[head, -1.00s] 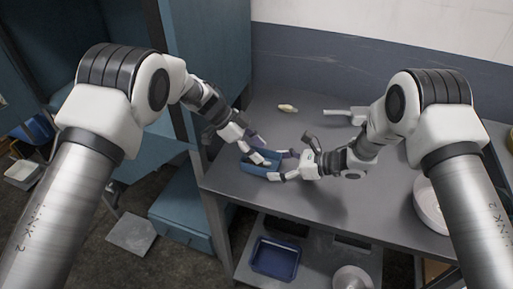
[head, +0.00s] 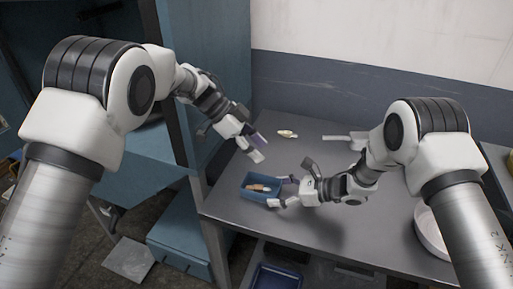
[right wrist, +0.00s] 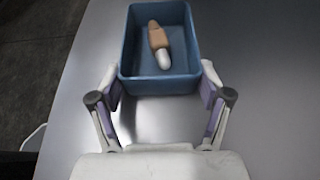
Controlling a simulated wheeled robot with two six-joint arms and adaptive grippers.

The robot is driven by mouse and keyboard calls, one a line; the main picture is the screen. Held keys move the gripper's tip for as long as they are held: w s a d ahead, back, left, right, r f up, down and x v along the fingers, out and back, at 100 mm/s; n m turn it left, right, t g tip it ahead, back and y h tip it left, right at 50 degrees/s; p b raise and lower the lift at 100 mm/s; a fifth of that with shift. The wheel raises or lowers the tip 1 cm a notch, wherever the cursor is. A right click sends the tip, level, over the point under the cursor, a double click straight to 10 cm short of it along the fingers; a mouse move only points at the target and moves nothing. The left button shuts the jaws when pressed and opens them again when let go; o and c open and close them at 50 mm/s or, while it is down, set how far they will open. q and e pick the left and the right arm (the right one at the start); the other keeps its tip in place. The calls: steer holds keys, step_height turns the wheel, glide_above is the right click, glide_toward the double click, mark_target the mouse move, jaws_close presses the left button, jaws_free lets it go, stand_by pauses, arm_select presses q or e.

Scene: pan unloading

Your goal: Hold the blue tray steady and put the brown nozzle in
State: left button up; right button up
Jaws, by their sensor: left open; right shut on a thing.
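The blue tray (head: 247,194) sits on the grey table near its left front edge; it also shows in the right wrist view (right wrist: 128,55). The brown nozzle (right wrist: 157,38), brown with a pale white end, lies inside the tray; in the head view it is a small shape on the tray floor (head: 258,187). My right gripper (head: 279,191) is shut on the tray's near end, one finger at each side in the right wrist view (right wrist: 160,88). My left gripper (head: 257,148) is open and empty, above and behind the tray, clear of it.
A small beige piece (head: 287,133) and a pale flat object (head: 345,138) lie toward the table's back. A white bowl (head: 430,232) stands at the right. A blue cabinet (head: 205,90) borders the left side. The table middle (head: 330,225) is clear.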

steer(key=o, duration=1.1)
steer(key=shift+o, duration=0.2)
